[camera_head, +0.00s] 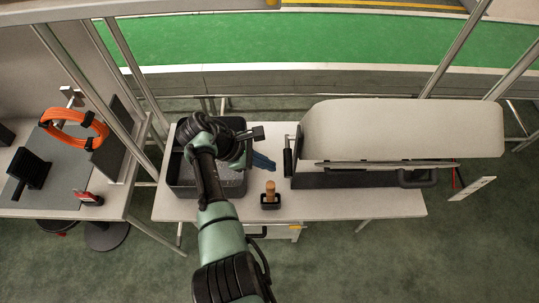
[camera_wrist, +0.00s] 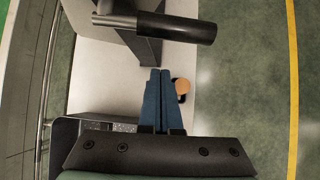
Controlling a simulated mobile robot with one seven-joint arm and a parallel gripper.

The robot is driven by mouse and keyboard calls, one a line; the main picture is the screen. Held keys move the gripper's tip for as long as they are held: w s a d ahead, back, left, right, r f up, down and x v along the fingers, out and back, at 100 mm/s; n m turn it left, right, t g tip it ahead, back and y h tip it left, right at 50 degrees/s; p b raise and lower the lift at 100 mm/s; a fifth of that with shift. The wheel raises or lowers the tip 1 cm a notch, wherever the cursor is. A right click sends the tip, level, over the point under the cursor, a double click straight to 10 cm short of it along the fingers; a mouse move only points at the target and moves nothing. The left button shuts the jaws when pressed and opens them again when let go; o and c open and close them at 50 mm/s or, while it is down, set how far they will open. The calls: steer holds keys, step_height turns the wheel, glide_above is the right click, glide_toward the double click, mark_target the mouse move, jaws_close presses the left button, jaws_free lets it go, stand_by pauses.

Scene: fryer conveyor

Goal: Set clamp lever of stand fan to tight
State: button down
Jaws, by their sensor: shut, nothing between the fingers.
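I cannot make out a stand fan or its clamp lever for certain in either view. A dark round base (camera_head: 107,236) stands on the floor below the left table in the head view; what it carries is hidden. My gripper (camera_head: 265,161) is over the middle table, between a black bin and a large beige-topped unit. In the wrist view the blue fingers of my gripper (camera_wrist: 160,73) are together and hold nothing. A black cylindrical handle (camera_wrist: 176,27) lies beyond their tips; it also shows in the head view (camera_head: 288,161) at the unit's left end.
The black bin (camera_head: 180,184) is below my arm. A wooden-handled tool (camera_head: 270,187) stands in a small black holder in front of the unit (camera_head: 400,128). An orange ring (camera_head: 72,116) is above the left table. The middle table's front right (camera_head: 350,204) is clear.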

steer(key=v, duration=1)
steer(key=shift+a+f+b, duration=0.2)
steer(key=shift+b, duration=0.1)
steer(key=shift+s, duration=0.15)
